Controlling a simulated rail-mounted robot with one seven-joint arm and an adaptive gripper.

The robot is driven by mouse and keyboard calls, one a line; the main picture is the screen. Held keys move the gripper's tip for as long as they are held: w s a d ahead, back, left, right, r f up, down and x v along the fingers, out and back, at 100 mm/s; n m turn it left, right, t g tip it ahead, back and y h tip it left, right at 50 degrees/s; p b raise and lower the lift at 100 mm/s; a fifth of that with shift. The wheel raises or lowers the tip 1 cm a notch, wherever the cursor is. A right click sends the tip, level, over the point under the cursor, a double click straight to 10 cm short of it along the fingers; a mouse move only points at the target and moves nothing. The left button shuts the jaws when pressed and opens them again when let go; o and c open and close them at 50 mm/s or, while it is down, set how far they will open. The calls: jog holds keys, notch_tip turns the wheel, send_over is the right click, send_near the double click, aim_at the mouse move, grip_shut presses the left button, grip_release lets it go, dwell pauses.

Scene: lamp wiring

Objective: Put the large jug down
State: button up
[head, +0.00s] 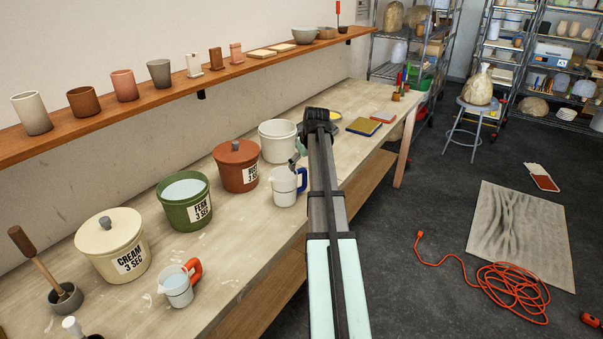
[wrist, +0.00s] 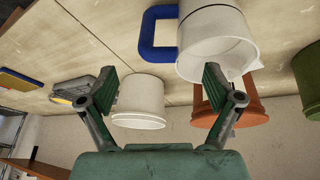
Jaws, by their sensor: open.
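The white jug with a blue handle (head: 285,187), which I take as the large jug, stands upright on the workbench in the head view. In the wrist view, which is upside down, this jug (wrist: 215,42) is at the top, with its blue handle to the left. My gripper (wrist: 159,71) is open, with nothing between its fingers. One fingertip overlaps the jug's rim in the picture; I cannot tell whether they touch. In the head view my gripper (head: 300,150) is just behind the jug, partly hidden by my arm. A smaller jug with an orange handle (head: 178,287) stands nearer.
Behind the jug stand a white bucket (head: 278,143) and a lidded terracotta bucket (head: 236,166). A green bucket (head: 184,202) and a cream bucket (head: 113,247) are to the left. Books (head: 364,126) lie farther along the workbench (head: 235,265). The bench's front edge is close to the jug.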

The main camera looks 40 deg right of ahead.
jog(key=shift+b+v, duration=0.35)
jog(key=shift+v, duration=2.05)
